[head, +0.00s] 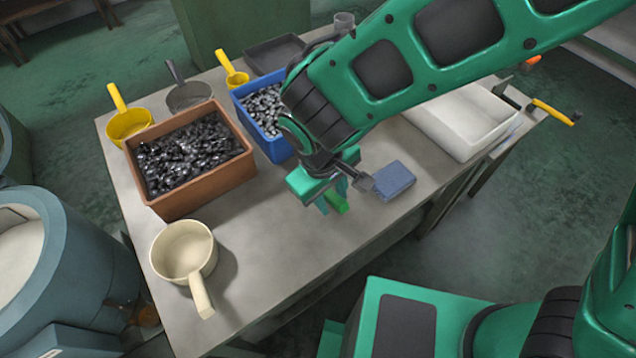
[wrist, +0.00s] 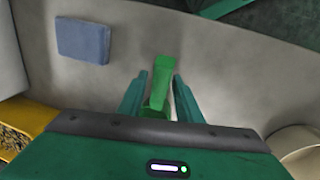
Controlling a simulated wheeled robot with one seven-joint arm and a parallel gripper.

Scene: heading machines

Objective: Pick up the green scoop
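The green scoop is only partly visible. Its bright green handle (wrist: 157,82) shows in the wrist view between my fingers, and a small green part (head: 337,202) shows in the head view below my gripper. My gripper (wrist: 160,84) points down over the table, its fingers on either side of the handle with a gap at each side. It also shows in the head view (head: 334,200), where the gripper and arm cover much of the scoop.
A cream scoop (head: 184,251) sits at the front left of the table (head: 262,263). A brown bin (head: 187,202) and a blue bin (head: 276,150) hold metal parts. A blue-grey block (head: 394,180) lies right of my gripper, near a white tray (head: 463,128). Yellow scoops (head: 128,124) stand behind.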

